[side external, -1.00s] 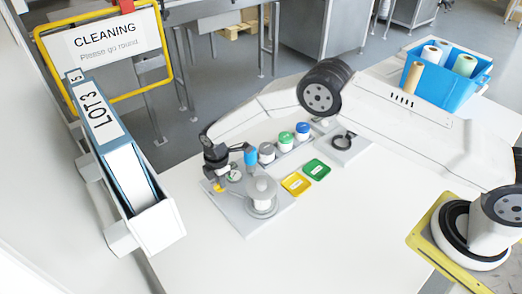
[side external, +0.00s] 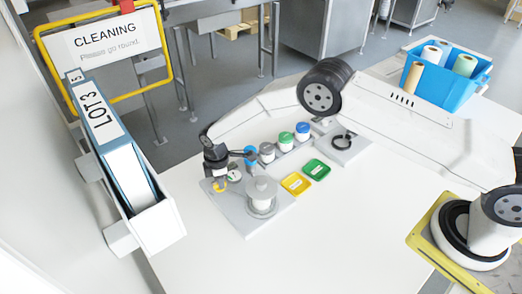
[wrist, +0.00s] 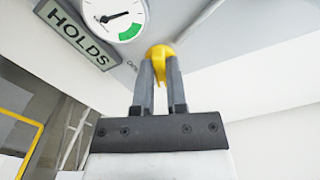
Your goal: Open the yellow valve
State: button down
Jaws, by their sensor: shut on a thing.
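The yellow valve (wrist: 160,53) shows in the wrist view as a rounded yellow handle on the grey panel. My gripper (wrist: 159,68) is shut on it, with one finger on each side and part of the yellow between them. In the side external view, my gripper (side external: 217,178) points down at the left of the grey base plate. A small yellow part of the valve (side external: 219,186) shows beneath it. A round gauge (wrist: 114,14) with a green sector is left of the valve, its needle pointing toward the right. My fingers partly hide the valve.
A grey-white cylinder (side external: 262,189) stands on the base plate (side external: 250,228) beside my gripper. Several capped jars (side external: 286,142) stand in a row behind. A HOLDS label (wrist: 76,35) is below the gauge. The front tabletop is clear.

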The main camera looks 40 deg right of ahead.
jog(key=m, duration=0.7)
jog(key=shift+a, duration=0.1)
jog(key=m, duration=0.6)
jog(key=shift+s+a+m, duration=0.1)
jog(key=shift+m, duration=0.3)
jog(key=c, duration=0.7)
grip_release()
jog(key=shift+o, duration=0.2)
jog(key=shift+r, duration=0.15)
jog(key=shift+r, duration=3.7)
